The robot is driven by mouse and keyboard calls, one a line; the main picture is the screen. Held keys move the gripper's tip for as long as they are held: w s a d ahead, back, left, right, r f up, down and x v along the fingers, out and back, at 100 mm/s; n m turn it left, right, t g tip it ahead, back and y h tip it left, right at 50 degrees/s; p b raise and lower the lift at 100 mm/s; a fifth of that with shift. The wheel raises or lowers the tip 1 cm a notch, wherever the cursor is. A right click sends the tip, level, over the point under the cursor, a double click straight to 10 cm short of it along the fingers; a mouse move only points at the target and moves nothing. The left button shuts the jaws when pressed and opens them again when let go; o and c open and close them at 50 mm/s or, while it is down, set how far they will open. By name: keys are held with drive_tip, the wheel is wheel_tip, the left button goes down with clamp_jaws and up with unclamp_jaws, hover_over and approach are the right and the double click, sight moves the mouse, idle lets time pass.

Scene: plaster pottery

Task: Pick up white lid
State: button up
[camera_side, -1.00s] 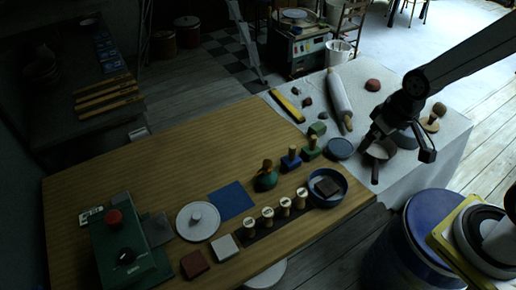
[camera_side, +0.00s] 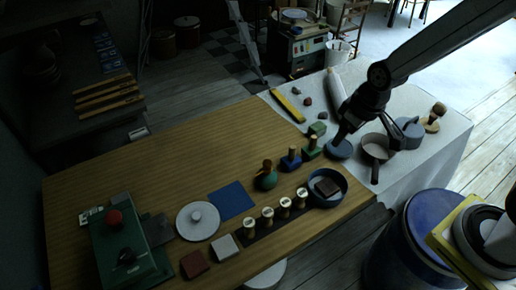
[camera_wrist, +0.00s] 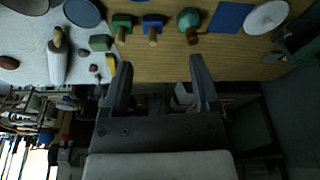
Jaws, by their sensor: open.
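The white lid (camera_side: 198,219) is a round, pale disc with a small knob on top. It lies flat on the wooden table, left of the blue square (camera_side: 231,199). In the wrist view the lid (camera_wrist: 266,16) shows at the upper right edge, outside the fingers. My gripper (camera_side: 368,139) is in the air over the white-covered end of the table, far to the right of the lid. In the wrist view its two fingers (camera_wrist: 157,62) are apart with nothing held between them.
A row of stamps (camera_side: 267,217) and a dark blue bowl (camera_side: 341,199) stand right of the lid. A green bottle-like piece (camera_side: 266,180) and blocks with wooden handles stand behind. A green machine (camera_side: 128,250) is at left. The table behind the lid is clear.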

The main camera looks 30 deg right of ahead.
drive_tip(key=w+a+f+n+y, duration=0.1)
drive_tip(key=w+a+f+n, duration=0.2)
drive_tip(key=w+a, duration=0.45)
drive_tip(key=n+g+y, duration=0.1)
drive_tip(key=n+y, duration=0.2)
drive_tip(key=n, duration=0.6)
approach(197, 215)
drive_tip(key=shift+x, duration=1.1)
drive_tip(key=shift+s, duration=0.2)
drive_tip(key=shift+f, duration=0.1)
drive_tip(key=shift+x, duration=1.2)
drive_tip(key=shift+a+f, duration=0.1)
drive_tip(key=shift+x, duration=2.45)
drive_tip(key=shift+w, duration=0.2)
drive_tip(key=shift+c, duration=0.3)
